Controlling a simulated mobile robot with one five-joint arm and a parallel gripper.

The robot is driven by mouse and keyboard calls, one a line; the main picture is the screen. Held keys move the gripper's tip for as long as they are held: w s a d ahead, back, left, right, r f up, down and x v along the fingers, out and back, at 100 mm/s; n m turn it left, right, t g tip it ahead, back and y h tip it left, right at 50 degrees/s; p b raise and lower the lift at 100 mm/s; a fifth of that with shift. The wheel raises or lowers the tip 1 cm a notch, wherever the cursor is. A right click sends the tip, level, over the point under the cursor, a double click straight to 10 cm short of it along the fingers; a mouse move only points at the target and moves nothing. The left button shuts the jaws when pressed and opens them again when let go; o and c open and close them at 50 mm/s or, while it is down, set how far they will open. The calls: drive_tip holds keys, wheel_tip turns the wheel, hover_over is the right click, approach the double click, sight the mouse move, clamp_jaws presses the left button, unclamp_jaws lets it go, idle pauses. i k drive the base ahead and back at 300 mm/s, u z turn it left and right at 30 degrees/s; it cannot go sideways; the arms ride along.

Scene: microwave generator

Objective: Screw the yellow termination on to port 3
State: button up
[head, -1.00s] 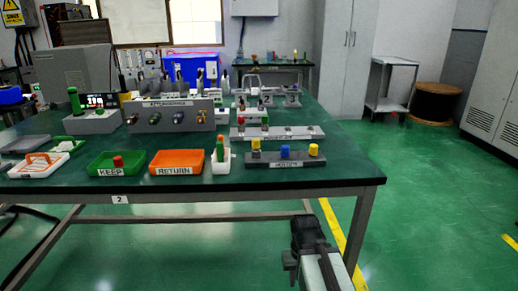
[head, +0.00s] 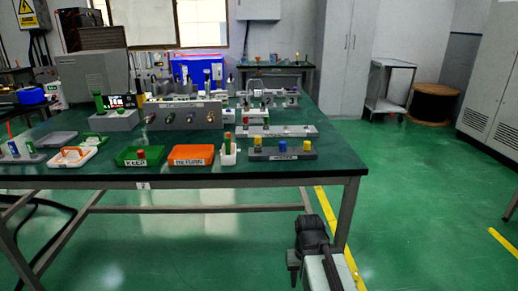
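A grey panel (head: 182,115) with several round ports in a row stands farther back, left of the block. Its port numbers are too small to read. Part of my arm shows at the bottom, with my gripper (head: 294,262) low in front of the table and apart from the caps. Its fingers are too unclear to tell whether they are open.
A green KEEP tray (head: 128,163), an orange RETURN tray (head: 176,162) and a white cup (head: 229,160) line the front of the green table (head: 330,168). Another grey strip (head: 290,131) with small parts lies behind the block. Open floor (head: 420,210) lies to the right.

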sight(258, 138)
drive_tip(key=k, duration=0.4)
drive_tip(key=z, duration=0.95)
drive_tip(key=i, duration=0.85)
drive_tip(key=u, duration=2.85)
drive_tip(key=i, duration=1)
drive_tip(key=z, duration=0.05)
